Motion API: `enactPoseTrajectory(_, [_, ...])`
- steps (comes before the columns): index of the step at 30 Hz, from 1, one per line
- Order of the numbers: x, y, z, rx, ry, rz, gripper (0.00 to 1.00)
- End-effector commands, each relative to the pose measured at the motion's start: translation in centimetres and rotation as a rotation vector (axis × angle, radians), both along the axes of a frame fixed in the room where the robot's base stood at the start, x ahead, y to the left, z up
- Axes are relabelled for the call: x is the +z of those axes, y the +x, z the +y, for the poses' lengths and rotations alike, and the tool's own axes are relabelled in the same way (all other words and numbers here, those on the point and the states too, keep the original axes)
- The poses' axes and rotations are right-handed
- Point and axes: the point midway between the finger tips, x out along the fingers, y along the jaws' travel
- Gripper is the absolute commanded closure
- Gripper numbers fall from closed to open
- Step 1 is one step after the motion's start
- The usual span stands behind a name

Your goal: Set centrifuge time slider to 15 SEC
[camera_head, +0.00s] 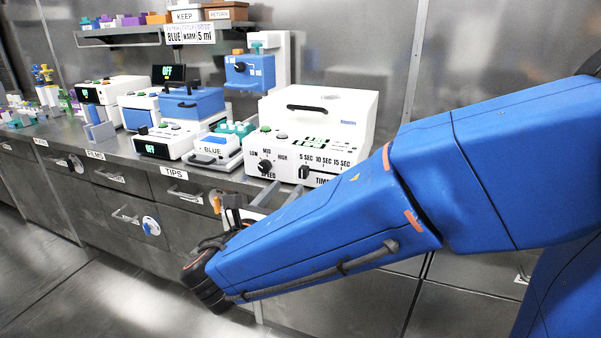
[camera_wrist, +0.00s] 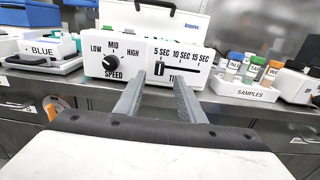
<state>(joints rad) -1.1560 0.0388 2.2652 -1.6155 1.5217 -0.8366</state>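The white centrifuge (camera_head: 355,112) stands on the bench; its front panel (camera_wrist: 205,76) is ahead in the wrist view. Its time slider has a dark knob (camera_wrist: 159,68) at the left end of a horizontal slot, under the 5 SEC mark. The 10 SEC and 15 SEC marks are to the right. The knob also shows in the head view (camera_head: 304,172). My gripper (camera_wrist: 160,84) is open and empty, its two grey fingers apart in front of the panel, with the knob seen between the fingertips. I cannot tell the exact gap from fingertips to knob. My arm hides part of the panel in the head view.
The round speed knob (camera_wrist: 112,64) is left of the slider. A white SAMPLES rack (camera_wrist: 245,89) with several capped vials stands close on the right. A white device labelled BLUE (camera_wrist: 44,58) is on the left. The steel bench edge runs below the panel.

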Motion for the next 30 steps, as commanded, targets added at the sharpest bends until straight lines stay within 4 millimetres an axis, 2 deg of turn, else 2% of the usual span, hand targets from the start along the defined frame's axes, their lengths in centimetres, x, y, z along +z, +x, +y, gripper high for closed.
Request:
enactPoseTrajectory(18, [0.0, 7.9, -2.9, -0.002, -0.001, 0.000, 0.64])
enactPoseTrajectory(24, [0.0, 9.3, -3.4, -0.001, 0.000, 0.000, 0.64])
enactPoseTrajectory(30, [0.0, 9.7, -3.6, 0.000, 0.000, 0.000, 0.64])
